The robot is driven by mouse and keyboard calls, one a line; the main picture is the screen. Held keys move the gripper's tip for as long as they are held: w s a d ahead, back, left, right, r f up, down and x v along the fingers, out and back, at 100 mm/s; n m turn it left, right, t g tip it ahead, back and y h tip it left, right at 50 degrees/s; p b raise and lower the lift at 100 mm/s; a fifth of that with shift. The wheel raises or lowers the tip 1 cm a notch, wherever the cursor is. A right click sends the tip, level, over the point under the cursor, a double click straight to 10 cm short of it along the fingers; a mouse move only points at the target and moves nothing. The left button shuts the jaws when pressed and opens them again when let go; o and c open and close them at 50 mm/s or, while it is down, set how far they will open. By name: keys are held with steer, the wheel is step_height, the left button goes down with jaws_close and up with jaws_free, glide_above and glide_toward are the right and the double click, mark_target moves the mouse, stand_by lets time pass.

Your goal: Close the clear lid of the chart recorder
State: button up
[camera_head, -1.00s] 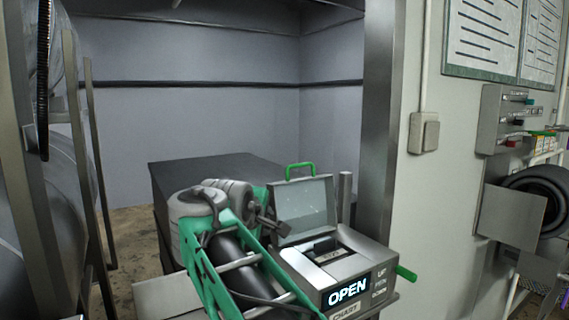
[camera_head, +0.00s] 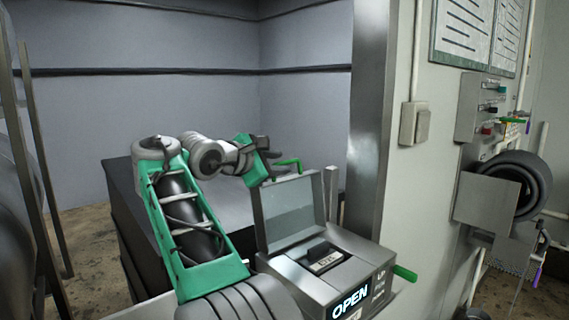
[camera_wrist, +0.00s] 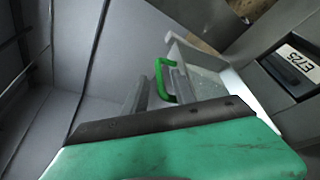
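The chart recorder (camera_head: 300,268) is a grey box with a lit OPEN sign on its front. Its clear lid (camera_head: 290,213) stands raised at the back of the box, with a green handle (camera_head: 289,163) on its top edge. My gripper (camera_head: 268,152) is behind and left of the lid top, close to the handle. In the wrist view, the handle (camera_wrist: 161,76) shows just beyond my gripper's fingers (camera_wrist: 160,92), which are apart with nothing visibly held. Whether a finger touches the handle or lid cannot be told.
A dark block (camera_head: 122,185) stands behind my arm inside the grey chamber. A metal door post (camera_head: 372,130) rises right of the lid. A green lever (camera_head: 404,273) sticks out from the recorder's right side. A switch box (camera_head: 415,123) is on the wall.

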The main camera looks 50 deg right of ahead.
mark_target(283, 163)
steer(key=x, duration=0.4)
steer(key=shift+w, duration=0.1)
jaws_close()
stand_by(1.3)
